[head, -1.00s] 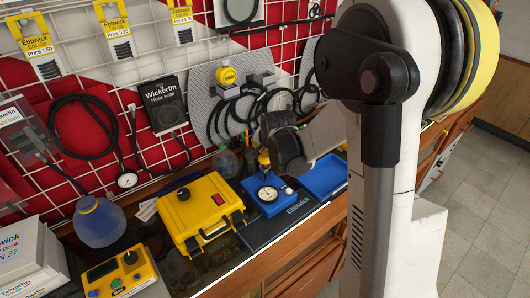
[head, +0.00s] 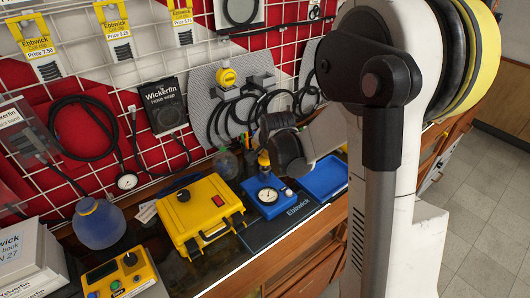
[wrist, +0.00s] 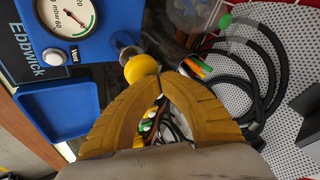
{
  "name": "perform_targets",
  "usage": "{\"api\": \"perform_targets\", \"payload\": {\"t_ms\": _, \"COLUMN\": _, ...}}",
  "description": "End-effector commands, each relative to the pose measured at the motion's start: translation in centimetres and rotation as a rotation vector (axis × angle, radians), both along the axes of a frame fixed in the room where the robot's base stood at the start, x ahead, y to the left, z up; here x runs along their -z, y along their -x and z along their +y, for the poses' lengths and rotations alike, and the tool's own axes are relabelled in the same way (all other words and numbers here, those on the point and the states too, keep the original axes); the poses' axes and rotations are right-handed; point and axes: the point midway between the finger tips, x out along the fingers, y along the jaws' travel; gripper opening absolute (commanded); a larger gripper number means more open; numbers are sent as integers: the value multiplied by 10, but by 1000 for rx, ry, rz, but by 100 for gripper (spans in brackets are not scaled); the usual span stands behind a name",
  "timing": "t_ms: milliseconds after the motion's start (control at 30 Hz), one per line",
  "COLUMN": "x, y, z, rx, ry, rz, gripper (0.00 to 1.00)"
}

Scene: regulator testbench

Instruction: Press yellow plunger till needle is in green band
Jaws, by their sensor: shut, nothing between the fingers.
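The blue regulator block (head: 285,207) stands on the bench and carries a round white gauge (head: 268,195). The gauge also shows at the top left of the wrist view (wrist: 68,14), cut by the frame edge, with a green band on its right side. I cannot tell for sure where the needle points.
A white vent button (wrist: 74,57) sits on the block. An empty blue tray (head: 326,178) is beside it. A yellow case (head: 200,212) stands to the left. Black hoses (wrist: 262,65) hang on the perforated panel close to my gripper.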

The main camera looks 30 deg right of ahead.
Motion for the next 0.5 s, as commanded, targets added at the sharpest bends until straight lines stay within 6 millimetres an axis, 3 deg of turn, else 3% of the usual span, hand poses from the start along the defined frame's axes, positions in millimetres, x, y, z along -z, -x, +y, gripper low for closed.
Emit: {"api": "perform_targets", "payload": {"t_ms": 500, "x": -33, "y": 0, "z": 0, "rx": 0, "ry": 0, "rz": 0, "gripper": 0}}
